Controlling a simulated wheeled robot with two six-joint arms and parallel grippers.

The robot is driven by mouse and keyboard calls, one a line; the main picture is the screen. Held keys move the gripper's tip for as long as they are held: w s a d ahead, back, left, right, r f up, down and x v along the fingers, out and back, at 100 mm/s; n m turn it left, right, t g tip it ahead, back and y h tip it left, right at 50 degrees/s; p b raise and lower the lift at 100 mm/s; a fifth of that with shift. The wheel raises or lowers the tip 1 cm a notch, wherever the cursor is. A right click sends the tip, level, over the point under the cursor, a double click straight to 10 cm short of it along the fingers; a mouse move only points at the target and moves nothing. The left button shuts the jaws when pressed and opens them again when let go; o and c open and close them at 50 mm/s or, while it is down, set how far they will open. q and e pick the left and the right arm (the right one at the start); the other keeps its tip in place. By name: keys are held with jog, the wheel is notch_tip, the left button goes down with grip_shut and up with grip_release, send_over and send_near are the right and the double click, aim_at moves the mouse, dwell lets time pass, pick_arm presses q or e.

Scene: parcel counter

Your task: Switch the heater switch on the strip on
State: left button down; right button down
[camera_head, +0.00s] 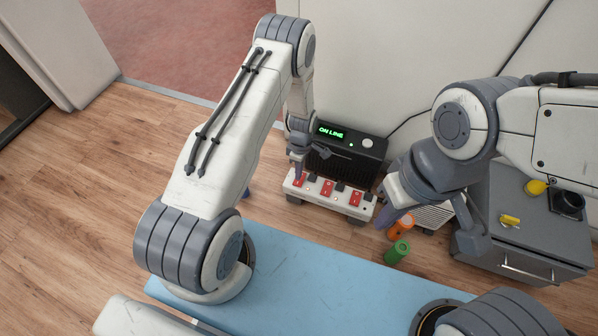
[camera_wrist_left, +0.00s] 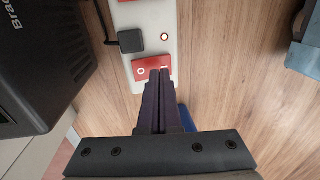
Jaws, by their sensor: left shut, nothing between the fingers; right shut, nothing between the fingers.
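The white power strip (camera_head: 322,203) lies in front of a black box, with several red rocker switches (camera_head: 327,188) and black plugs on it. Labels are too small to read, so I cannot tell which switch is the heater's. My left gripper (camera_head: 298,172) is shut and empty, pointing down at the strip's left end. In the left wrist view its fingertips (camera_wrist_left: 160,72) overlap the end red switch (camera_wrist_left: 143,68), marked with a circle and a line; touching or just above, I cannot tell. The strip (camera_wrist_left: 156,48) runs upward there. My right gripper (camera_head: 396,220) is shut and empty, right of the strip.
The black box (camera_head: 366,165) shows "ON LINE" in green, and stands close behind the strip. An orange bottle (camera_head: 401,227) and a green bottle (camera_head: 397,252) are near my right gripper. A grey cabinet (camera_head: 530,232) is at right. Wood floor (camera_head: 90,190) is clear at left.

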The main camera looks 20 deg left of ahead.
aim_at(297, 183)
pick_arm(q)
notch_tip(297, 183, up, 13)
jog(key=s+p, duration=0.1)
jog(key=p, duration=0.5)
jog(key=shift+s+p, duration=0.3)
jog(key=shift+p, duration=0.1)
jog(key=shift+f, duration=0.1)
